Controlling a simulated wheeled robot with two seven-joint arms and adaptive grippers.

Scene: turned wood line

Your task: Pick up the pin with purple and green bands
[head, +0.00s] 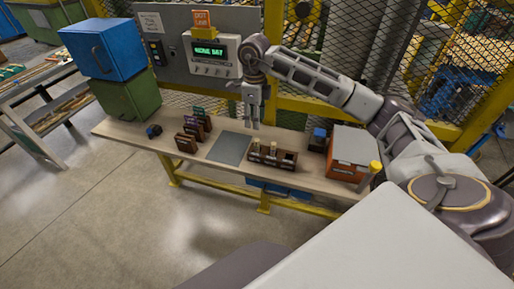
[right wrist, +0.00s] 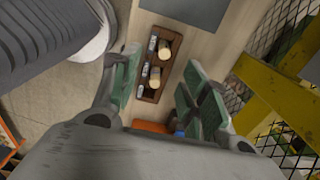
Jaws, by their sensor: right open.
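A dark wooden rack (head: 287,160) stands on the bench, right of a grey mat. Light wooden pins (head: 273,149) stand upright in it. I cannot make out purple or green bands on any pin. My right gripper (head: 253,122) hangs above the bench behind the rack, pointing down. In the right wrist view its green-padded fingers (right wrist: 157,88) are apart with nothing between them; the rack lies beyond them. My left gripper is not in view.
The grey mat (head: 229,148) is bare. Several brown wooden holders (head: 187,143) stand left of it. An orange box with a grey top (head: 345,171) stands right of the rack. Blue (head: 103,48) and green (head: 127,97) boxes are stacked at the left. Mesh fencing stands behind.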

